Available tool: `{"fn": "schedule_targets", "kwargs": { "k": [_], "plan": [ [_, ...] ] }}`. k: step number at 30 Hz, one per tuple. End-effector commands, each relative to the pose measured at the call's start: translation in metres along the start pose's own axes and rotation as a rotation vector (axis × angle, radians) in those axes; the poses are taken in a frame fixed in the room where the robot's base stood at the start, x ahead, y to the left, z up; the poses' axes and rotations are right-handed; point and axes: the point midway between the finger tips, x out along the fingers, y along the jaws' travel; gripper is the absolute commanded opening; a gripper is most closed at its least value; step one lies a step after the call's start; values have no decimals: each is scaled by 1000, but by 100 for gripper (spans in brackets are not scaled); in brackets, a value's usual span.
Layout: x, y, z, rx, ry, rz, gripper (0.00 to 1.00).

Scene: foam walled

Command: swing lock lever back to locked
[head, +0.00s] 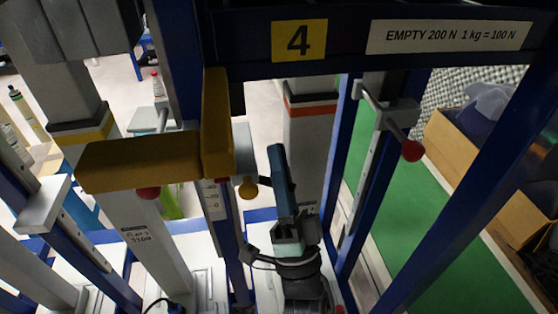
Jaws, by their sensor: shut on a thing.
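A dark blue-grey bar (281,180) stands nearly upright in the middle of the head view, leaning slightly left at its top. It looks like the lock lever, but its pivot and mount are not visible. My gripper (286,225) is at the bar's lower end, below the picture's middle, and is shut on it. The fingertips are small and partly hidden by the bar. My pale green-grey finger parts and dark wrist lie below, toward the bottom edge.
Ochre blocks stand to the left: a long horizontal one (135,162) and an upright one (217,120) meeting at a corner. A blue frame with red-knobbed rods (412,151) and a yellow knob (248,188) surrounds the area. Green floor (440,240) shows at right.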

Motion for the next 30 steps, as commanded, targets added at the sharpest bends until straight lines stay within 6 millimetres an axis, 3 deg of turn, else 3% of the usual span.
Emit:
{"fn": "schedule_targets", "kwargs": {
  "k": [30],
  "plan": [
    [-2, -3, 0, -43, 36, 13, 0]
  ]
}}
